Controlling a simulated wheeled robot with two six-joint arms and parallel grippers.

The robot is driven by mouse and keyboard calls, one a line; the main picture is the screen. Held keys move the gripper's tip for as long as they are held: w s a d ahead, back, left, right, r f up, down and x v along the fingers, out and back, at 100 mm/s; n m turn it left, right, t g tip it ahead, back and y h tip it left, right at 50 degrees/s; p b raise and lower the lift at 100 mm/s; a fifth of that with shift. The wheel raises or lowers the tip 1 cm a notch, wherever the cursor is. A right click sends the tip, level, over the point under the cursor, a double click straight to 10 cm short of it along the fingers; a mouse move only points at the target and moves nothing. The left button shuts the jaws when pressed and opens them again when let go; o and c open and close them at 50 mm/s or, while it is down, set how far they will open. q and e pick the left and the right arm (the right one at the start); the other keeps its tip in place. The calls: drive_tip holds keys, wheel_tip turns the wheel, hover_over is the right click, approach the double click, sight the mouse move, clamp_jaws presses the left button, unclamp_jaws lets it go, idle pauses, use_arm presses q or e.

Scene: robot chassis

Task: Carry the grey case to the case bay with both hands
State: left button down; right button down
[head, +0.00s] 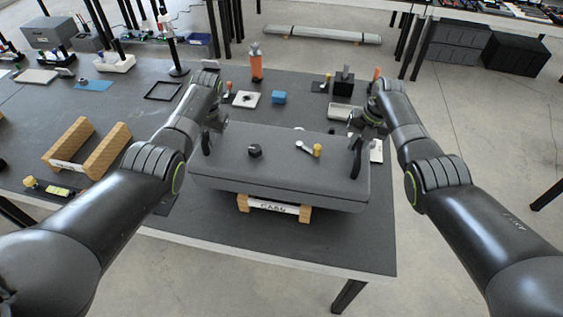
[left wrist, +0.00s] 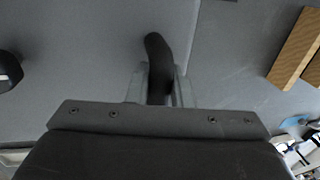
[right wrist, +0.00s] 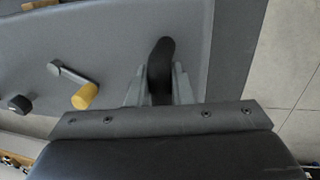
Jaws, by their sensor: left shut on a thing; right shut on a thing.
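The grey case (head: 285,178) is a wide flat slab in the middle of the head view, roughly level, with a black handle at each end. My left gripper (head: 213,122) is shut on the left handle (head: 207,143); the left wrist view shows the fingers around this handle (left wrist: 157,60). My right gripper (head: 363,132) is shut on the right handle (head: 356,157), which also shows between the fingers in the right wrist view (right wrist: 160,62). A wooden cradle with a white label (head: 272,206) shows below the case's front edge. I cannot tell whether the case touches it.
A black nut (head: 255,150) and a lever with a yellow knob (head: 317,150) are on the case top. Two wooden rails (head: 103,150) with a white label stand on the dark table (head: 340,240) at left. Small parts, including a blue block (head: 279,97), lie behind the case.

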idle(0.4)
use_arm(q)
drive_tip(key=shift+w+r, duration=0.2)
drive_tip(key=shift+r, duration=0.05)
use_arm(e)
drive_tip(key=shift+w+r, duration=0.15)
drive_tip(key=shift+r, duration=0.1)
use_arm(q)
drive_tip(key=shift+w, duration=0.1)
use_arm(e)
drive_tip(key=shift+w, duration=0.1)
